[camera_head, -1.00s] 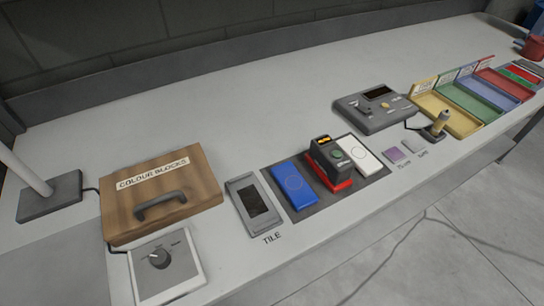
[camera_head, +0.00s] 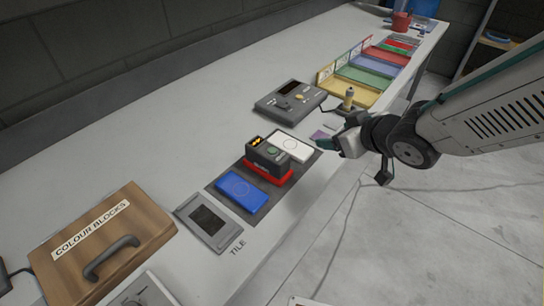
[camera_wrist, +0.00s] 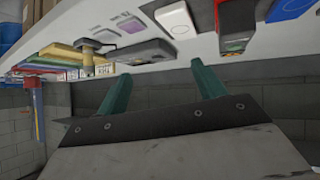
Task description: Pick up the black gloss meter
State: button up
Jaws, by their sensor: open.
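The black gloss meter (camera_head: 267,152) has a lit orange display and a green button. It sits on a red tile (camera_head: 284,179) between a blue tile (camera_head: 243,191) and a white tile (camera_head: 291,146), on a dark mat (camera_head: 218,189). My gripper (camera_head: 338,148) is open and empty, to the right of the meter near the bench's front edge, apart from it. In the wrist view, which is upside down, my gripper's two green fingers (camera_wrist: 158,75) are spread, with the red tile (camera_wrist: 235,42) and part of the gloss meter (camera_wrist: 233,18) beyond them at the upper right.
A grey tile holder (camera_head: 208,222) and a wooden colour blocks case (camera_head: 105,240) stand to the left. A grey console (camera_head: 289,98), a small cream-topped instrument (camera_head: 348,97) and coloured trays (camera_head: 365,80) stand farther back. The bench behind the mat is clear.

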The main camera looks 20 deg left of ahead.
aim_at(270, 149)
jog(key=s+a+f+n+g+y, duration=0.1)
jog(key=a, duration=0.2)
jog(key=s+a+f+n+g+y, duration=0.1)
jog(key=s+a, duration=0.1)
jog(key=a, duration=0.1)
jog(key=s+a+f+y, duration=0.1)
jog(key=s+a+y, duration=0.1)
jog(key=a, duration=0.1)
jog(key=shift+s+a+f+n+g, duration=0.15)
jog(key=shift+a+f+n+g, duration=0.1)
jog(key=shift+a+n+g, duration=0.15)
jog(key=x, duration=0.7)
jog(key=shift+a+r, duration=0.2)
jog(key=shift+a, duration=0.1)
jog(key=c, duration=1.3)
grip_shut()
jog(key=shift+r, duration=0.15)
